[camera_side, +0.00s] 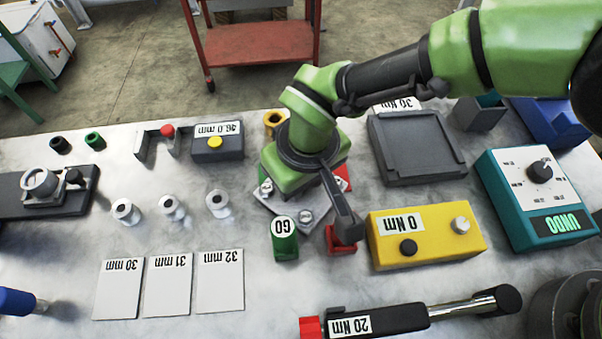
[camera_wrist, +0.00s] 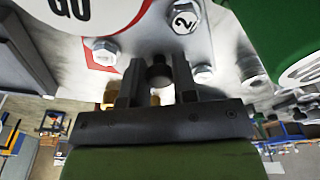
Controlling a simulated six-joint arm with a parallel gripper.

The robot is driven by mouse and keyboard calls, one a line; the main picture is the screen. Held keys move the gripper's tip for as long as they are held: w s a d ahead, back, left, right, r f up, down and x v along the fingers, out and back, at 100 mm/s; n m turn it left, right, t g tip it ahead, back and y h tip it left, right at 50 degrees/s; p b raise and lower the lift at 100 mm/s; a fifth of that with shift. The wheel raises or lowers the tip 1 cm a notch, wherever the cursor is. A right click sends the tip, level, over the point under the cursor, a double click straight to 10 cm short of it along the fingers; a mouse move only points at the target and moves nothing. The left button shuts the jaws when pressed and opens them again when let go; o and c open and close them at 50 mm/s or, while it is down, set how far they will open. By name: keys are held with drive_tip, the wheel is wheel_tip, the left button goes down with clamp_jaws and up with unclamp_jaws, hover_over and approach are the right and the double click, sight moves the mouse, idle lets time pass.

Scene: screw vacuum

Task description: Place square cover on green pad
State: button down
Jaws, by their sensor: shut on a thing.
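The square cover is a grey metal plate (camera_side: 291,211) with bolts at its corners, below my wrist in the side view. My gripper (camera_wrist: 158,85) is shut on a dark knob at the cover's middle. The side view hides my fingertips behind the wrist. A green block (camera_side: 285,246) with a round GO label stands at the cover's front edge. I cannot tell how the cover rests underneath.
A yellow 0 Nm box (camera_side: 426,236) is to the right. A 20 Nm torque wrench (camera_side: 385,319) lies in front. A grey tray (camera_side: 417,147) stands at the back right.

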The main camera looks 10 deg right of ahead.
sight(308, 195)
drive_tip(key=shift+f, duration=0.15)
drive_tip(key=c, duration=0.9)
unclamp_jaws()
drive_tip(key=shift+f, duration=0.1)
wheel_tip(308, 195, up, 12)
drive_tip(key=s, duration=0.1)
drive_tip(key=shift+s+d, duration=0.15)
drive_tip(key=shift+d, duration=0.2)
drive_tip(key=shift+r, duration=0.2)
